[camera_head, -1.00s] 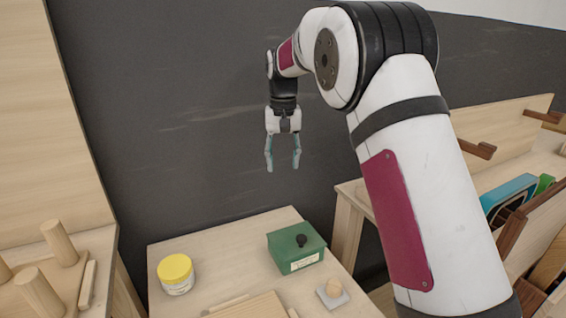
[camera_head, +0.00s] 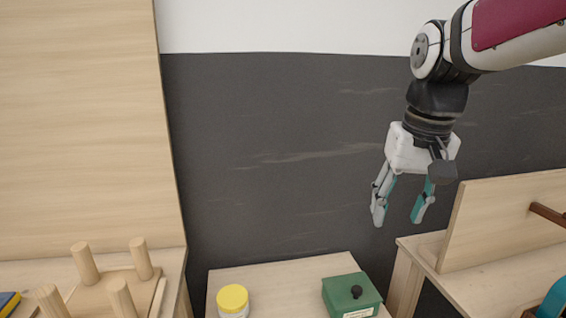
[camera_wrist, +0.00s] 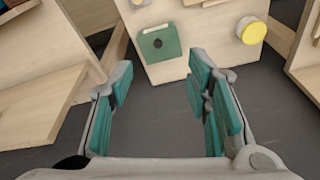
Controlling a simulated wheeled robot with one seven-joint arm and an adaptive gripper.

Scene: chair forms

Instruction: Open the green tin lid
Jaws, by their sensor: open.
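The green tin (camera_head: 350,296) stands on a light wooden table, its lid on top with a dark round knob (camera_head: 356,291). A pale label shows on its front side, at the lower picture edge. My gripper (camera_head: 398,222) is open and empty, pointing down in the air above and to the right of the tin. Its teal finger pads (camera_wrist: 167,98) are spread apart in the wrist view, well away from the tin.
A jar with a yellow lid (camera_head: 233,297) stands left of the tin on the same table (camera_head: 285,274). A stand with upright wooden pegs (camera_head: 140,258) is at left. A wooden bench with a board (camera_head: 500,225) is at right. A dark wall rises behind.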

